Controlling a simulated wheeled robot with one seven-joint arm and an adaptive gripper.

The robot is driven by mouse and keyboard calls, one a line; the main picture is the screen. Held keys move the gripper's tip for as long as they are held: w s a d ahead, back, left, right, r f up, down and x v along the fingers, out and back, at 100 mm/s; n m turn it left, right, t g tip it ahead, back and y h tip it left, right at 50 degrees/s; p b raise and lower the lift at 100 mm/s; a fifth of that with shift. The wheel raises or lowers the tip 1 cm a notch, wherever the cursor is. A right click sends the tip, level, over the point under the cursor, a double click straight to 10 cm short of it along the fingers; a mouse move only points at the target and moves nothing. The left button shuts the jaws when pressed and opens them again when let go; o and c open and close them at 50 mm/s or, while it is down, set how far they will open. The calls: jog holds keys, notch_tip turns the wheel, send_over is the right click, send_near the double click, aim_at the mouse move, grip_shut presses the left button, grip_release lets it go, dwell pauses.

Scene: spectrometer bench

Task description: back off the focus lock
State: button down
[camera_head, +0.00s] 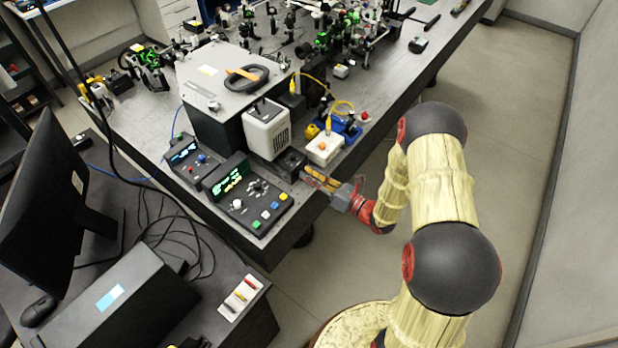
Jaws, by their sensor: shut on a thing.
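My gripper (309,175) reaches in from the right at the front edge of the bench. Its fingertips are at the right side of a small black block (290,164), below the light grey vented box (267,130). The fingers are shut on a small part at this block, which I take to be the focus lock. The part itself is hidden between the fingertips and too small to make out. I cannot tell how far it is turned.
A white box with an orange button (324,148) stands close behind my gripper, with a yellow cable. A control panel with green digits (247,194) lies to the left. Floor to the right of the bench (520,110) is clear. A black monitor (50,200) stands at far left.

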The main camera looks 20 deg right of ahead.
jog(key=shift+s+f+n+b, duration=0.15)
jog(key=shift+n+b, duration=0.15)
jog(key=shift+n, duration=0.65)
jog(key=shift+f+n+b, duration=0.15)
jog(key=shift+n+b, duration=0.15)
jog(key=shift+n, duration=0.65)
jog(key=c, duration=2.2)
grip_release()
jog(key=shift+o, duration=0.4)
jog(key=shift+r, duration=0.1)
jog(key=v, duration=1.2)
jog(key=shift+o, duration=0.2)
